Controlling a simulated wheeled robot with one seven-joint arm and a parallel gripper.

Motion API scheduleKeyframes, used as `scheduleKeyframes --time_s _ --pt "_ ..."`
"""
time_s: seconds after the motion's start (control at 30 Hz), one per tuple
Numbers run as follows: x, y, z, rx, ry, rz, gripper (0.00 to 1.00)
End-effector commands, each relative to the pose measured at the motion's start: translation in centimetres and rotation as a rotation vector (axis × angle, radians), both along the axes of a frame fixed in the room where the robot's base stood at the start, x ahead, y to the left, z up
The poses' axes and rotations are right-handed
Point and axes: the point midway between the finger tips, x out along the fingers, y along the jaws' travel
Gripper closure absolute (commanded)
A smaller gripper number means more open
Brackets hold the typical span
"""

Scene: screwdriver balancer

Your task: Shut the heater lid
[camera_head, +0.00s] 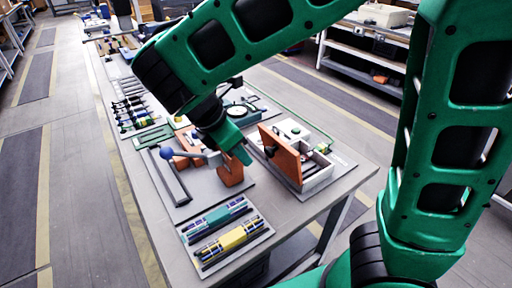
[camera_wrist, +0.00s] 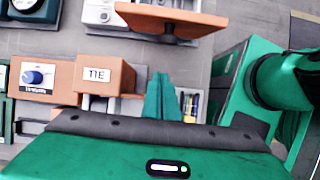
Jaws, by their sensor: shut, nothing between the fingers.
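The heater lid (camera_head: 280,154) is an orange panel standing steeply open on the left side of a light grey box (camera_head: 319,178), which I take as the heater. The box's inside partly shows. In the wrist view the orange lid (camera_wrist: 172,18) is at the top, seen nearly edge-on, with a dark strip under it. My gripper (camera_head: 243,157) is to the left of the lid, apart from it, above an orange block (camera_head: 230,174). In the wrist view my green fingers (camera_wrist: 162,98) are together and empty.
The labelled orange block (camera_wrist: 104,76) is left of my fingers. A blue knob (camera_head: 167,153) is left of my gripper. Trays with teal (camera_head: 213,218) and yellow (camera_head: 231,241) holders lie at the front. A white device (camera_head: 292,130) stands behind the lid.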

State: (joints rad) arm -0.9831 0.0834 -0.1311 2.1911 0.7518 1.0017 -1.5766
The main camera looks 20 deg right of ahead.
Motion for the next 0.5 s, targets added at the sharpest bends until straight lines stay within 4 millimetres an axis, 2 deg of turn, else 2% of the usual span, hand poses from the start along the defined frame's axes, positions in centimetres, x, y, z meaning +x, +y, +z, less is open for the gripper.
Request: scheduleKeyframes --time_s 0.03,0.2,0.5 --pt "0.0 -0.5 -0.8 -0.003 0.003 -0.003 1.0" --pt "0.6 -2.7 -0.1 0.001 -0.001 -0.003 1.0" --pt "1.0 -4.1 0.2 0.001 0.0 -0.001 1.0"
